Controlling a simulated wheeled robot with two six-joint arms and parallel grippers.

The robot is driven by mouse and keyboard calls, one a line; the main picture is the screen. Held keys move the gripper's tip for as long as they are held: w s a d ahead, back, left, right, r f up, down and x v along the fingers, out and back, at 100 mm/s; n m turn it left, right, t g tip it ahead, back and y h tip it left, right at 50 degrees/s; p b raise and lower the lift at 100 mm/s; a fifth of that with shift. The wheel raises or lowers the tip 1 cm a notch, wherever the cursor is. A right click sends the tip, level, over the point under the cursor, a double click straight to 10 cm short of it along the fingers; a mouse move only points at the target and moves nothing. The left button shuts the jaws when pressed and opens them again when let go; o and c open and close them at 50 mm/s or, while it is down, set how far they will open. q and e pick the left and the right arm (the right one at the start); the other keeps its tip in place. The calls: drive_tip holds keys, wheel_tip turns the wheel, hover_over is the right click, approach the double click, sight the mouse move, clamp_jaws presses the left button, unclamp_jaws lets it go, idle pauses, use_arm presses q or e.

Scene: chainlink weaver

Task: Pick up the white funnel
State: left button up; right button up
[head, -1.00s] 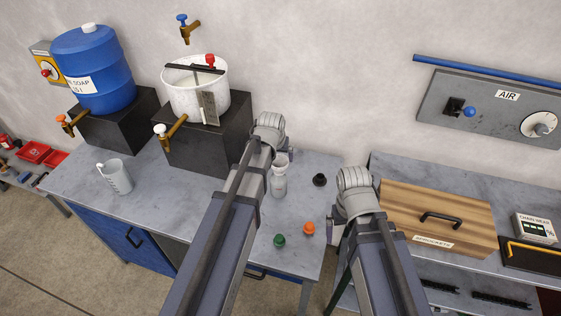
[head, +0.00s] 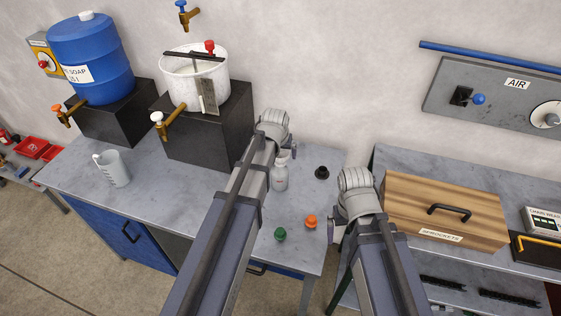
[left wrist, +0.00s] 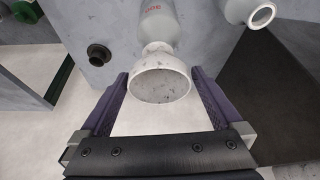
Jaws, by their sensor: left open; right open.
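The white funnel (left wrist: 160,82) shows in the left wrist view with its wide round mouth facing the camera. It sits at the top of a white bottle (left wrist: 153,22) with red lettering, which stands on the grey bench in the head view (head: 280,180). My left gripper (left wrist: 160,74) is open, with one purple finger on each side of the funnel's mouth. I cannot tell whether either finger touches it. In the head view my left wrist hides most of the funnel. My right gripper (head: 332,232) is open, mostly hidden by its own arm.
A black round fitting (head: 321,172), an orange one (head: 311,221) and a green one (head: 280,234) lie near the bottle. A dark block (head: 200,145) carries a white pot (head: 190,88). A wooden box (head: 440,205) sits at right.

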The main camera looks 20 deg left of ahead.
use_arm(q)
drive_tip(key=b+x, duration=0.1)
drive_tip(key=x, duration=0.2)
drive_tip(key=shift+b, duration=0.35)
use_arm(e)
wheel_tip(320, 180, down, 3)
drive_tip(key=shift+r, duration=0.2)
use_arm(q)
drive_tip(key=shift+r, duration=0.15)
drive_tip(key=shift+c, duration=0.4)
drive_tip(key=c, duration=1.1)
